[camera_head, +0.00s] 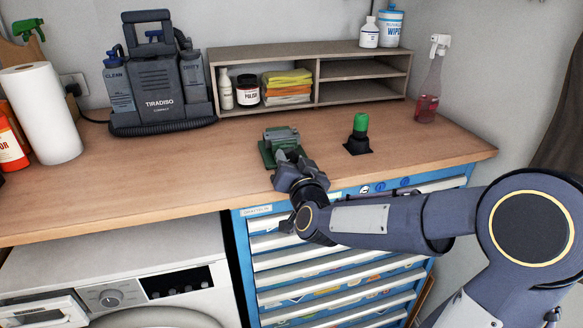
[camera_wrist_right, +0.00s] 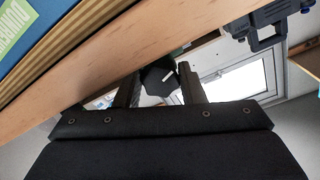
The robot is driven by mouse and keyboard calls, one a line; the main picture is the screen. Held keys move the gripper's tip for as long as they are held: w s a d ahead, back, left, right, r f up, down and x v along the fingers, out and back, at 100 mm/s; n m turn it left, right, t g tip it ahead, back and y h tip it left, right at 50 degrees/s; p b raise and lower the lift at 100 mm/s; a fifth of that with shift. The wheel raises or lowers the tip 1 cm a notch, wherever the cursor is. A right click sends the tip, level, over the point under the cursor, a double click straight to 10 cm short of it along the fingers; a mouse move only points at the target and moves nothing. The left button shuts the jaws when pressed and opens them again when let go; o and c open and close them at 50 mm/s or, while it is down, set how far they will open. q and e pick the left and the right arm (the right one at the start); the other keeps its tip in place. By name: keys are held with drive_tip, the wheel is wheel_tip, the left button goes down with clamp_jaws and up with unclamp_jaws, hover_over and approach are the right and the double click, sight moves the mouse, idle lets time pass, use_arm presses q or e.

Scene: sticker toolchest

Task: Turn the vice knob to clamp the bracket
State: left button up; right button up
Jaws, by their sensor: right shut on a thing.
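The green vice (camera_head: 268,156) sits near the front edge of the wooden worktop. A grey-green piece, perhaps the bracket (camera_head: 283,135), shows at its top; I cannot tell how tightly its jaws grip. My right gripper (camera_head: 290,172) is at the vice's front side and hides the knob in the head view. In the right wrist view, a dark faceted knob (camera_wrist_right: 160,79) with a white mark lies between the two fingers of the right gripper (camera_wrist_right: 159,88), which is shut on it. My left gripper is in neither view.
A green-topped cylinder (camera_head: 360,128) on a black base stands right of the vice. A wooden shelf (camera_head: 311,54), a grey TIRADISO machine (camera_head: 158,90) and a spray bottle (camera_head: 428,88) stand farther back. Blue drawers (camera_head: 262,262) lie below the worktop (camera_head: 180,184). Its left front is clear.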

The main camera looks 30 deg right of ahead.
drive_tip(key=m+b, duration=0.4)
drive_tip(key=shift+f+m, duration=0.2)
drive_tip(key=shift+m, duration=0.1)
drive_tip(key=m+b, duration=0.4)
drive_tip(key=shift+r+m, duration=0.1)
drive_tip(key=shift+m, duration=0.2)
drive_tip(key=m+b, duration=0.2)
drive_tip(key=m, duration=0.2)
drive_tip(key=shift+a+r+b, duration=0.1)
drive_tip(key=shift+b, duration=0.25)
drive_tip(key=m+b, duration=0.2)
drive_tip(key=m, duration=0.3)
drive_tip(key=shift+r, duration=0.15)
drive_tip(key=shift+m+b, duration=0.3)
drive_tip(key=shift+m, duration=0.1)
drive_tip(key=o, duration=1)
